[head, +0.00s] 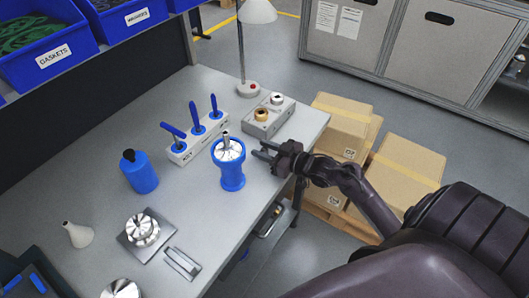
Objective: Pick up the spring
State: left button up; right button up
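I cannot single out the spring for certain. A small dark upright part (226,138) stands on the silver housing (229,152), which sits in a blue round holder (231,178); its shape is too small to tell. My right gripper (263,151) is just right of this holder, above the table's right side, its fingers pointing left. Its two fingers are apart with nothing visible between them. A grey block (251,127) behind it carries a brass ring (261,114) and a dark-and-white ring (277,99). My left gripper is out of view.
The grey table (205,88) also holds a rack (190,152) of blue-handled tools, a blue bottle (139,172), a lamp (248,88), a white nozzle bottle (77,234) and a silver part (142,230) on a plate. Cardboard boxes (400,165) stand beyond the right edge.

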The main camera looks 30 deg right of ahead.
grip_shut()
notch_tip(320, 180, up, 20)
jog(key=shift+b, duration=0.45)
